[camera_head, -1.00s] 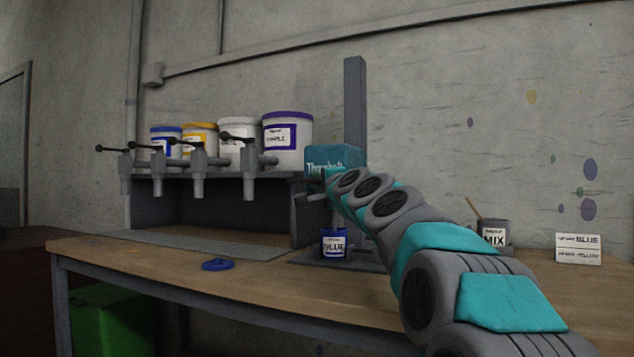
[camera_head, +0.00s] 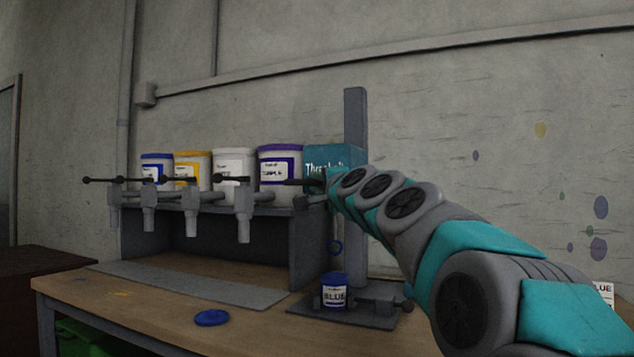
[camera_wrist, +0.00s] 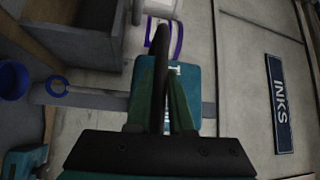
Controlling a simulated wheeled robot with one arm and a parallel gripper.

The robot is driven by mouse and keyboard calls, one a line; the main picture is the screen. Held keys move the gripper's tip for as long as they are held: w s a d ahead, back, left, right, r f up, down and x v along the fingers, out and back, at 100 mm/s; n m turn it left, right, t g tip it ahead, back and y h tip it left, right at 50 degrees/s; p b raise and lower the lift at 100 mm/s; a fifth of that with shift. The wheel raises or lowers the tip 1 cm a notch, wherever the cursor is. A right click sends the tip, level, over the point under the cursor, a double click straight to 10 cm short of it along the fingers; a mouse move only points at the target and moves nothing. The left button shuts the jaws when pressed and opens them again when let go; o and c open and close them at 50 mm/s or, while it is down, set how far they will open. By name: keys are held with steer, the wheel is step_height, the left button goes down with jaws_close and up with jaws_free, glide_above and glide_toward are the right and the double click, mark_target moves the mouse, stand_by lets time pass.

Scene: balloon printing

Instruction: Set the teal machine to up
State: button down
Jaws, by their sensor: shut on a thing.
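The teal machine (camera_head: 333,158) has a boxy teal head on a tall grey column (camera_head: 355,130), well above its base (camera_head: 380,316). A blue paint can (camera_head: 334,293) labelled BLUE stands on the base, apart from the head. My gripper (camera_head: 324,182) is at the head's lower left front. In the wrist view, my gripper (camera_wrist: 161,112) is shut on a dark handle (camera_wrist: 160,50) in front of the teal head (camera_wrist: 201,78). The fingers hide part of the handle.
A row of taps (camera_head: 243,205) with dark levers sticks out left of the machine, below several paint buckets (camera_head: 280,178). A blue lid (camera_head: 211,317) lies on the wooden table (camera_head: 160,300).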

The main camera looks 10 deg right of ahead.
steer(key=shift+s+r, duration=0.1)
steer(key=shift+r, duration=0.25)
steer(key=c, duration=0.8)
jaws_free()
steer(key=shift+f, duration=0.1)
steer(key=shift+s+f, duration=0.1)
steer(key=r+b+v, duration=0.1)
steer(key=v, duration=0.6)
steer(key=shift+s+f, duration=0.3)
steer(key=shift+f, duration=0.15)
